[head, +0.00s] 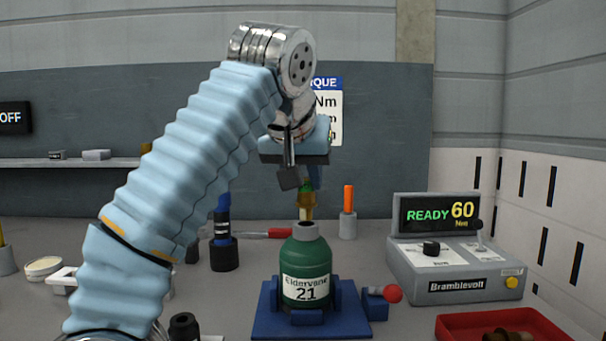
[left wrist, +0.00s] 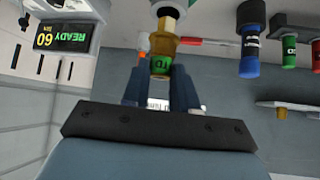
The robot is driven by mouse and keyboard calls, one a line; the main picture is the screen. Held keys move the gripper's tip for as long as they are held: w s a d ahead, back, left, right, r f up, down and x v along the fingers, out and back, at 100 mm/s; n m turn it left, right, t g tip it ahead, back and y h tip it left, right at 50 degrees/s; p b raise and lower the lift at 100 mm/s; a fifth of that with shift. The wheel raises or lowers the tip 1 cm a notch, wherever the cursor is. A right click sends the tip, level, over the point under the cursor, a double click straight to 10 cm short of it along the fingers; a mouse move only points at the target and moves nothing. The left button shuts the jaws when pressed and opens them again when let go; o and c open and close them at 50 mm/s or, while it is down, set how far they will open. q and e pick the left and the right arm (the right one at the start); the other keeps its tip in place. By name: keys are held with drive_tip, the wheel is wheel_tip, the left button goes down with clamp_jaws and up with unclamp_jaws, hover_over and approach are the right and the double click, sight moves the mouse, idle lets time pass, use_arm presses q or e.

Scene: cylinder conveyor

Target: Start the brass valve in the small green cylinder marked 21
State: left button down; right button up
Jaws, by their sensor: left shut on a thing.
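The small green cylinder marked 21 (head: 306,266) stands upright in a blue cradle (head: 265,322), its grey neck (head: 306,229) facing up. The brass valve (head: 307,203) is upright right above the neck; I cannot tell whether its lower end touches it. My left gripper (head: 302,182) is above the cylinder, pointing down, shut on the valve's upper part. In the left wrist view the valve (left wrist: 163,48) sits between the two blue fingers, with a green marked piece (left wrist: 160,66) at its end. My right gripper is not in view.
A grey console (head: 455,265) reading READY 60 Nm stands to the right, with a red tray (head: 455,325) in front. A red-ended handle (head: 392,293) is beside the cradle. Dark-and-blue (head: 223,250) and orange-topped (head: 348,220) items stand behind. A red-handled tool (head: 279,233) lies on the bench.

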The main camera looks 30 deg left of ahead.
use_arm(q)
drive_tip(key=shift+s, duration=0.15)
drive_tip(key=shift+f+b, duration=0.85)
drive_tip(key=shift+f, duration=0.15)
drive_tip(key=c, duration=0.8)
unclamp_jaws()
